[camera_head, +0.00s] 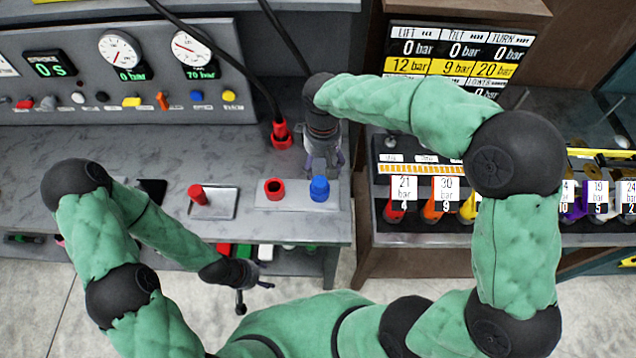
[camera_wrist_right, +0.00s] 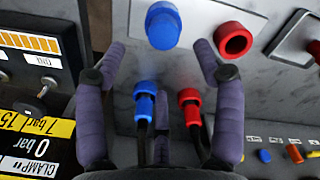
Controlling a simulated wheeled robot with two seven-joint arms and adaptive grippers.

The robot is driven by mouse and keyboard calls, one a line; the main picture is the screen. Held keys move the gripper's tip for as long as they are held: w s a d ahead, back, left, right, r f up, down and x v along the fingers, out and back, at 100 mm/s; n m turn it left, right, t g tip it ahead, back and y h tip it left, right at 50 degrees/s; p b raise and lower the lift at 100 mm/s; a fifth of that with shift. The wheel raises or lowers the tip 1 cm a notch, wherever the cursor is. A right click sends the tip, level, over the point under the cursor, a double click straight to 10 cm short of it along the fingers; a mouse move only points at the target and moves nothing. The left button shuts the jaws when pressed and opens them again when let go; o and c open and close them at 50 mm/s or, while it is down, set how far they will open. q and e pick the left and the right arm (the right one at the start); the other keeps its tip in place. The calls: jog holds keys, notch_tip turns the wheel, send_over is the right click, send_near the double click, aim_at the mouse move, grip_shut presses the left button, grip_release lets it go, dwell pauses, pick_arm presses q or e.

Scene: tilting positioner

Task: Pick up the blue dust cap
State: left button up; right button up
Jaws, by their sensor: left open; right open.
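The blue dust cap (camera_head: 320,189) sits upright on a light plate (camera_head: 262,196) near the bench's front edge, to the right of a red ring-shaped cap (camera_head: 274,189). My right gripper (camera_head: 325,168) is open and empty, just behind the blue cap in the head view. In the right wrist view the blue cap (camera_wrist_right: 162,27) lies at the top, beyond the spread fingers of the right gripper (camera_wrist_right: 160,50), and no finger visibly touches it. The red cap (camera_wrist_right: 234,40) is to its right there. My left gripper (camera_head: 256,285) is open and empty in front of the bench.
A red hose connector (camera_head: 281,134) stands behind the plate. A blue hose connector (camera_wrist_right: 146,92) is beside it (camera_wrist_right: 189,98), close between my right fingers. A second plate with a red peg (camera_head: 198,194) lies to the left.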

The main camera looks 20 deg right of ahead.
aim_at(320, 181)
notch_tip(320, 181, down, 4)
jog(key=shift+f+b, duration=0.25)
jog(key=shift+b, duration=0.1)
jog(key=f, duration=0.1)
jog(key=f+b, duration=0.1)
jog(key=f, duration=0.3)
jog(key=shift+w+a, duration=0.2)
jog(key=shift+a, duration=0.05)
jog(key=c, duration=1.2)
